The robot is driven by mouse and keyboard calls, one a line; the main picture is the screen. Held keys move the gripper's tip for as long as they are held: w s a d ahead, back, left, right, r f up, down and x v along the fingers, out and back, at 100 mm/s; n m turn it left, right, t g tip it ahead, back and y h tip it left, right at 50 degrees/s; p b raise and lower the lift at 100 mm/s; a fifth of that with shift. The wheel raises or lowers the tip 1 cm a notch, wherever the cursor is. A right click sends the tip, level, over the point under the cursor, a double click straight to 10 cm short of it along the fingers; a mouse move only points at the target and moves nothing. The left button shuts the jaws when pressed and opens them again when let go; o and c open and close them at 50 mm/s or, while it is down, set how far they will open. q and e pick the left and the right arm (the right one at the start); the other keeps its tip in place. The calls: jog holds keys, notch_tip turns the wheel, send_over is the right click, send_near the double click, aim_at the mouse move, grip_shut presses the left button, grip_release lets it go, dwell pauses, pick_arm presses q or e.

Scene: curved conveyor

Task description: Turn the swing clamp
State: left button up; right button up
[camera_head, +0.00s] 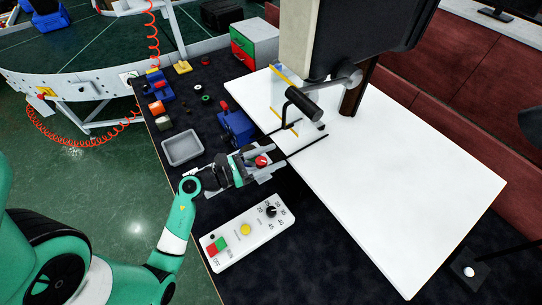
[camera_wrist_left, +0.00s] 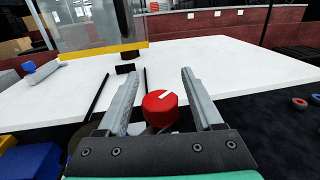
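A round red knob (camera_head: 261,161) with a white line on top sits on a light grey base at the left edge of the white table. It also shows in the left wrist view (camera_wrist_left: 160,104), low between my fingers. My left gripper (camera_head: 266,163) is open, with one finger on each side of the red knob. In the left wrist view the fingers (camera_wrist_left: 161,76) are wide apart, with visible gaps to the knob. I cannot tell for sure whether this knob is the swing clamp. My right gripper is not in view.
A black-handled lever (camera_head: 304,104) and a clear guard with yellow edges (camera_head: 283,96) stand above the white table (camera_head: 420,180). Two dark rods reach onto it. A control panel (camera_head: 245,229), grey tray (camera_head: 182,148) and blue block (camera_head: 237,126) are nearby.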

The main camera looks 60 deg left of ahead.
pick_arm(q)
jog(key=s, duration=1.1)
jog(key=shift+s, duration=0.3)
